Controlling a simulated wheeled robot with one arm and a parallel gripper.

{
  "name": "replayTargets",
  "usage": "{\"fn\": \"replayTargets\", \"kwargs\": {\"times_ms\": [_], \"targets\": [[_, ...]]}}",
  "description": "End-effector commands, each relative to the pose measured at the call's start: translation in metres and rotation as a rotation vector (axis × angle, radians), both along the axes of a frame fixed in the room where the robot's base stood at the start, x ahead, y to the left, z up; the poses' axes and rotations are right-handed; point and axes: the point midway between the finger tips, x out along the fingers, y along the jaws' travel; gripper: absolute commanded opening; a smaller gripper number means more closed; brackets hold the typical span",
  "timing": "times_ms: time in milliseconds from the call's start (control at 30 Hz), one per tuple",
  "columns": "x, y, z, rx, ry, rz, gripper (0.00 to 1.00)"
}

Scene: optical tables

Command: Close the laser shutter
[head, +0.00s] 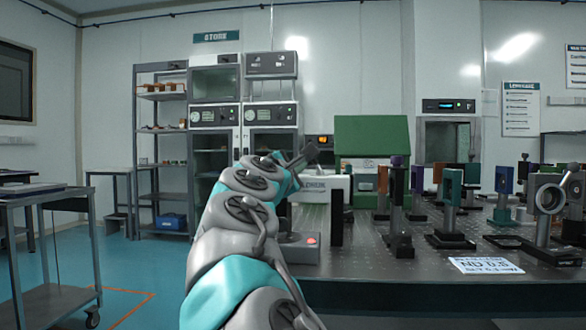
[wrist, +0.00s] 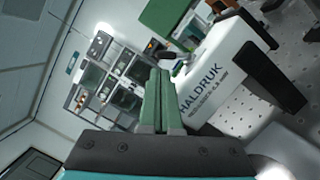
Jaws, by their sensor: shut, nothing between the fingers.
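The white laser housing (head: 322,188) lettered HALDRUK stands at the left end of the optical table (head: 370,262) in the head view. In the wrist view the housing (wrist: 217,75) is just right of my gripper. A small dark knob-like part (wrist: 168,56) shows by the fingertips at the housing's far left corner; I cannot tell whether it is the shutter or whether the fingers touch it. My gripper (wrist: 160,72) is shut and empty, its green fingers together. In the head view my gripper (head: 308,153) is raised beside the housing's upper left, partly hidden by my arm.
A grey box with a red button (head: 311,241) sits at the table's near left. An upright black plate (head: 336,218) stands before the laser. A green box (head: 371,137) is behind. Several optic mounts (head: 450,205) crowd the right. Open floor (head: 150,265) lies left.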

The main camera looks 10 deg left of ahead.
Motion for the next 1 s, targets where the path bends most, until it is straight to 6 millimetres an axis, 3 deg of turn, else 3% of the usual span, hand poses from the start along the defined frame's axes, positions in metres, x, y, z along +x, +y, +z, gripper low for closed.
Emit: {"fn": "replayTargets", "kwargs": {"times_ms": [300,1000], "targets": [[0.015,-0.004,0.003,-0.001,-0.002,0.000,0.00],[0.015,-0.005,0.006,0.058,-0.005,0.003,0.00]]}}
